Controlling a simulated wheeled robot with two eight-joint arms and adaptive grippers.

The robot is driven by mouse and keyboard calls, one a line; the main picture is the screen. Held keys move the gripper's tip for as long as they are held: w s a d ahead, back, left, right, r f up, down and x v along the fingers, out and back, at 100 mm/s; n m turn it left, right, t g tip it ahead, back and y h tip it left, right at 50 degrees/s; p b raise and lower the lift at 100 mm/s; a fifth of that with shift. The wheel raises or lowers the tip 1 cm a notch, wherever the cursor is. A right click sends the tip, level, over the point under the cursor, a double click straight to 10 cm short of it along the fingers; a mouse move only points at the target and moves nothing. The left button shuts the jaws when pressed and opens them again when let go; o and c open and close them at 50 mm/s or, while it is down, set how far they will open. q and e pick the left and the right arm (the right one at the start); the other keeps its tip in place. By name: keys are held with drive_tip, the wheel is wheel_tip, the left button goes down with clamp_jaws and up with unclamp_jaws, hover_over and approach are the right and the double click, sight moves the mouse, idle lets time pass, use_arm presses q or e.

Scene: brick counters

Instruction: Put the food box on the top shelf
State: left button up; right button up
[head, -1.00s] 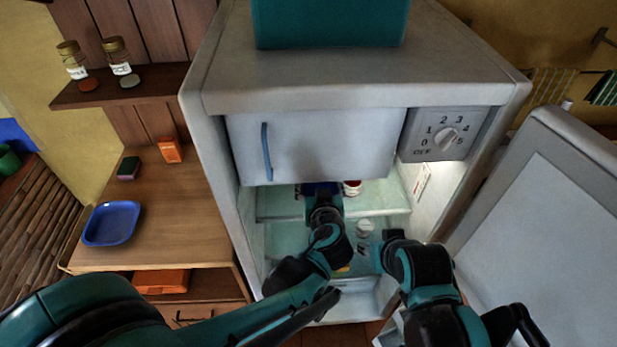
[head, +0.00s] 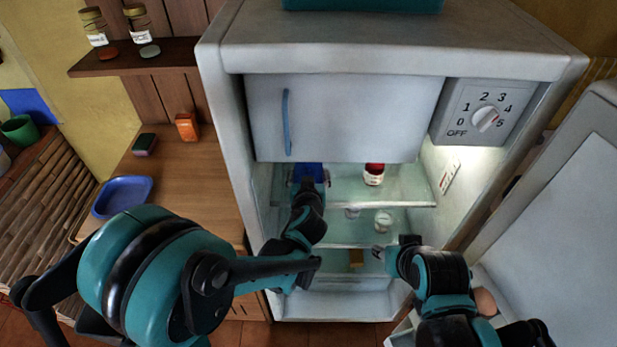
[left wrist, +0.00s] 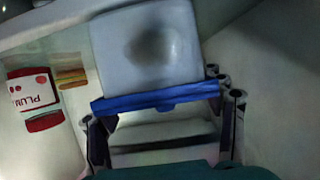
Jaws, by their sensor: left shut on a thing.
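The food box is a pale, whitish container with a blue lid (left wrist: 155,98), seen in the left wrist view. Its blue part (head: 309,172) also shows in the head view, inside the open fridge below the freezer door. My left gripper (head: 308,184) is shut on the box, with fingers (left wrist: 165,125) at its lid side. The box is at the height of the top shelf (head: 400,192), a glass shelf, on its left part; I cannot tell whether it touches the shelf. My right gripper (head: 382,252) is low at the fridge opening, its jaws too small to read.
A red-capped jar (head: 374,175) labelled "PLUM" stands right of the box on the top shelf. Glass jars (head: 383,221) stand on the shelf below. The freezer door (head: 345,117) hangs above. The open fridge door (head: 560,220) is at right.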

use_arm(q)
drive_tip(key=shift+s+r, duration=0.1)
drive_tip(key=shift+f, duration=0.2)
drive_tip(key=o, duration=1.3)
drive_tip(key=shift+r, duration=0.1)
drive_tip(key=shift+r, duration=0.15)
drive_tip(key=p+v, duration=0.3)
drive_tip(key=v, duration=0.9)
drive_tip(key=shift+p, duration=0.35)
